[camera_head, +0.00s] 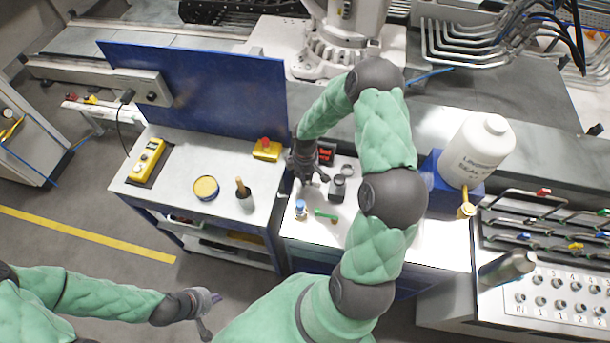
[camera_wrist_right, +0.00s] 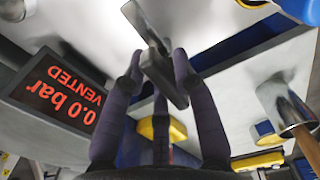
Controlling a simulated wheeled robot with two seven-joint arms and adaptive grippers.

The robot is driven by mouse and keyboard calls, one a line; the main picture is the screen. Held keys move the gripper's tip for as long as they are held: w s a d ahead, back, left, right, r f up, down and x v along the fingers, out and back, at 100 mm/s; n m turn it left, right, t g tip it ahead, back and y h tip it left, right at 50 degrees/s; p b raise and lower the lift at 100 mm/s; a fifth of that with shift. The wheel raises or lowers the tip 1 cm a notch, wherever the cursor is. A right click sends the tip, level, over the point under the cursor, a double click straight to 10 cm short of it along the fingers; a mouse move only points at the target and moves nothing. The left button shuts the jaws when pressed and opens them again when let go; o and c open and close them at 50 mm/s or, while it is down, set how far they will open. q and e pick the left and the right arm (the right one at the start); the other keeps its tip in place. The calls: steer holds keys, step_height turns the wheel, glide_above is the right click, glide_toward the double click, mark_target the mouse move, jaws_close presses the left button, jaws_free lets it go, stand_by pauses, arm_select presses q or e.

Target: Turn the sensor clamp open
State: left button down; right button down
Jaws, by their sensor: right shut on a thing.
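My right gripper (camera_head: 312,178) reaches down over the white bench top, beside a small display. In the right wrist view its purple-grey fingers (camera_wrist_right: 158,88) are closed around a dark grey bar-shaped lever (camera_wrist_right: 148,32), which looks like the sensor clamp's handle. The lever runs slantwise from the fingertips toward the top of that view. The clamp's body and how far it is turned cannot be made out. My left gripper (camera_head: 203,308) hangs empty at the lower left over the floor, its fingers apart.
The display (camera_head: 326,154) reads "0.0 bar VENTED" in the right wrist view (camera_wrist_right: 62,95). A dark block (camera_head: 338,188), a green part (camera_head: 326,215) and a blue-topped vial (camera_head: 300,208) stand close by. A brush cup (camera_head: 245,199) and yellow tin (camera_head: 206,187) stand left.

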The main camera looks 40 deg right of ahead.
steer(key=shift+w+d+r+n, duration=0.15)
steer(key=shift+w+d+n, duration=0.1)
steer(key=shift+w+n, duration=0.05)
stand_by(0.4)
steer(key=c, duration=1.1)
jaws_free()
steer(key=shift+o, duration=1.2)
steer(key=shift+s, duration=0.1)
steer(key=shift+a, duration=0.1)
step_height(320, 180, up, 12)
